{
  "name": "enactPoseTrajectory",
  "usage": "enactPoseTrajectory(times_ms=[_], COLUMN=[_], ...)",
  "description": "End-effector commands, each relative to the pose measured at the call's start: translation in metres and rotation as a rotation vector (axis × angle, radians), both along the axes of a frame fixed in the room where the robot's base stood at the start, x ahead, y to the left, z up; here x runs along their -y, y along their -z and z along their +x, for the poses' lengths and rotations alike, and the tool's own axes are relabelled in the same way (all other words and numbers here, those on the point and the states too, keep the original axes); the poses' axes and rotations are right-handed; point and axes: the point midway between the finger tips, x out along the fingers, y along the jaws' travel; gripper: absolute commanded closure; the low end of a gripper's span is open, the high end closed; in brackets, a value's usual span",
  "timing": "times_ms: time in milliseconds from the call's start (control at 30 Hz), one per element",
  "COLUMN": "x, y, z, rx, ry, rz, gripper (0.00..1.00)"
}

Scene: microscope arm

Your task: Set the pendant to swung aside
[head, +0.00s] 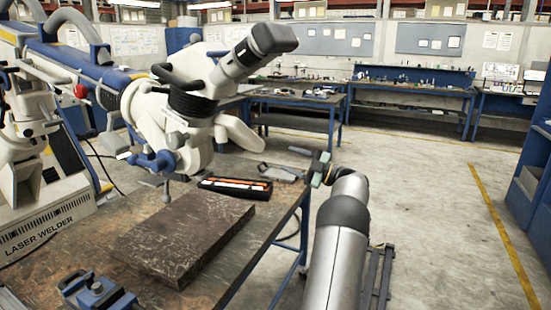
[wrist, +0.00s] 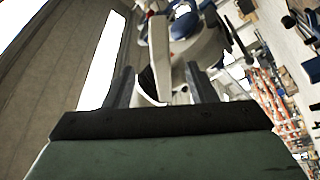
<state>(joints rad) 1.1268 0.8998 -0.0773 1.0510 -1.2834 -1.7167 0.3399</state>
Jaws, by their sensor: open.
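The pendant appears to be the white microscope head (head: 190,105), with a dark grey eyepiece tube pointing up to the right. It hangs from a blue and white jointed arm (head: 75,62) over the workbench. Its blue and white parts also show blurred beyond the fingers in the wrist view (wrist: 195,45). My gripper (head: 283,160) is to the right of the head, near the bench's right edge, and points left toward it. In the wrist view the two fingers (wrist: 158,82) stand apart. A pale upright part of the microscope shows between them; I see no contact.
A dark rectangular slab (head: 190,240) and a black tray with orange and white items (head: 235,187) lie on the workbench (head: 85,245). A blue clamp (head: 98,292) sits at the front left. A white laser welder (head: 45,215) stands at left. The floor to the right is open.

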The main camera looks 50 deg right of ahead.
Motion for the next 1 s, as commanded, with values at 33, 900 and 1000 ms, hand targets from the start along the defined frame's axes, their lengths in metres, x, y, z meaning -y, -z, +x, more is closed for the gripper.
enactPoseTrajectory(times_ms=[33, 900, 1000], x=[0.004, 0.010, 0.007], y=[0.004, 0.006, 0.011], z=[-0.007, -0.022, -0.013], rx=[-0.001, 0.000, -0.009], ry=[0.002, -0.001, 0.012], rz=[0.000, 0.001, 0.027], gripper=[0.49, 0.49, 0.49])
